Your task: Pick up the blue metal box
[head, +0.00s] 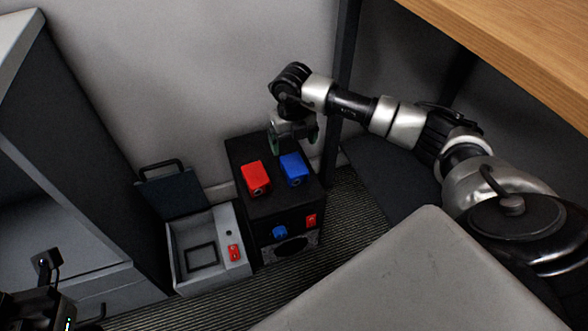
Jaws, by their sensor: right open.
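The blue metal box (294,169) lies on top of a black cabinet-like unit (288,205), right beside a red box (256,178). My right gripper (292,140) hangs above the rear of the unit's top, just behind the two boxes. It is open and empty, and it looks apart from the blue box. My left gripper (62,290) shows only in part at the lower left corner, and its jaws are not clear.
A grey open case (176,262) with a raised dark lid (172,195) stands left of the black unit. A wooden tabletop (520,50) is at upper right. A dark-sided cabinet (75,130) stands at left, and a wall is behind the unit.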

